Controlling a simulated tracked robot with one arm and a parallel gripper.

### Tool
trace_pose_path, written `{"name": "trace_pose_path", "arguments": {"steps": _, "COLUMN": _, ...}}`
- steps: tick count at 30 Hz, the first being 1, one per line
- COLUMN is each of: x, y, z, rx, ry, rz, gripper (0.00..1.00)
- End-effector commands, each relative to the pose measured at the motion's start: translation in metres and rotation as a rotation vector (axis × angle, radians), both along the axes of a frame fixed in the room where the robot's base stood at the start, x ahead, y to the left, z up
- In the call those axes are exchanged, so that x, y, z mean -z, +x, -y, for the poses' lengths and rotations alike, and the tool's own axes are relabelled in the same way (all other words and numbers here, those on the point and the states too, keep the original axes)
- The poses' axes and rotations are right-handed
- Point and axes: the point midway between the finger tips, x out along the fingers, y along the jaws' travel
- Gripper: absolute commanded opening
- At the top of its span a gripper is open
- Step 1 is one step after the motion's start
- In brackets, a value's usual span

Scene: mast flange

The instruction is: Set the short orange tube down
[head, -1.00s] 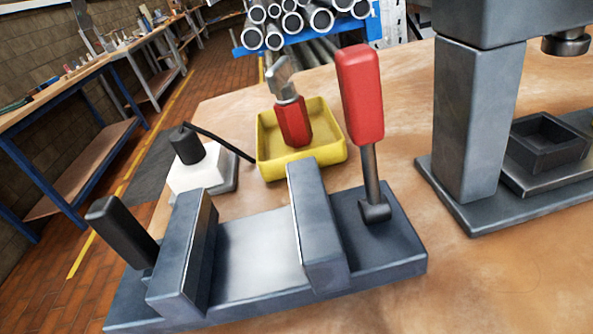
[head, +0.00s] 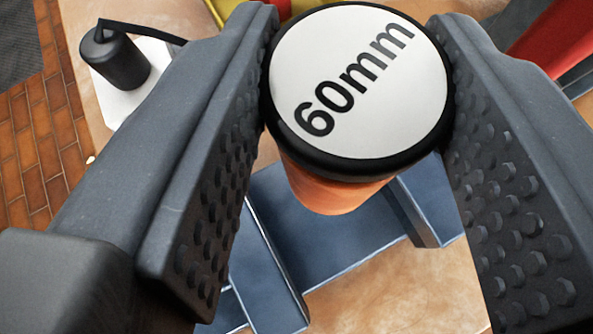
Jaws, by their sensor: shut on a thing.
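The short orange tube (head: 335,195) has a black-rimmed white end marked "60mm" (head: 355,80) that faces the camera. My gripper (head: 357,85) is shut on it, with one studded finger on each side. The tube's lower end shows over the blue-grey vise (head: 310,240), between its two jaws in the picture. I cannot tell how high the tube is above the vise bed or whether it touches it. My fingers and the tube hide much of the vise.
A black knob (head: 115,60) on a white block (head: 140,80) stands at the upper left, with a black rod. A red handle (head: 555,30) is at the upper right. A sliver of the yellow tray (head: 303,6) shows at the top. Bare tabletop (head: 390,295) shows below the vise.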

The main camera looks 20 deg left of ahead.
Motion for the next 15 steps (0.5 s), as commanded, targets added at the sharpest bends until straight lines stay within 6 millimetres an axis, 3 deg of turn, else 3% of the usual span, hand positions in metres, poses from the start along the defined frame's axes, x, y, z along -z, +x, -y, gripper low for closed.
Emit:
{"name": "trace_pose_path", "arguments": {"steps": 4, "x": 0.032, "y": 0.000, "z": 0.003, "rx": 0.005, "ry": 0.001, "rz": -0.007, "gripper": 0.11}}
{"name": "trace_pose_path", "arguments": {"steps": 11, "x": 0.050, "y": 0.001, "z": 0.004, "rx": 0.006, "ry": 0.001, "rz": -0.001, "gripper": 0.11}}
{"name": "trace_pose_path", "arguments": {"steps": 15, "x": 0.069, "y": 0.001, "z": 0.003, "rx": 0.006, "ry": 0.000, "rz": -0.003, "gripper": 0.11}}
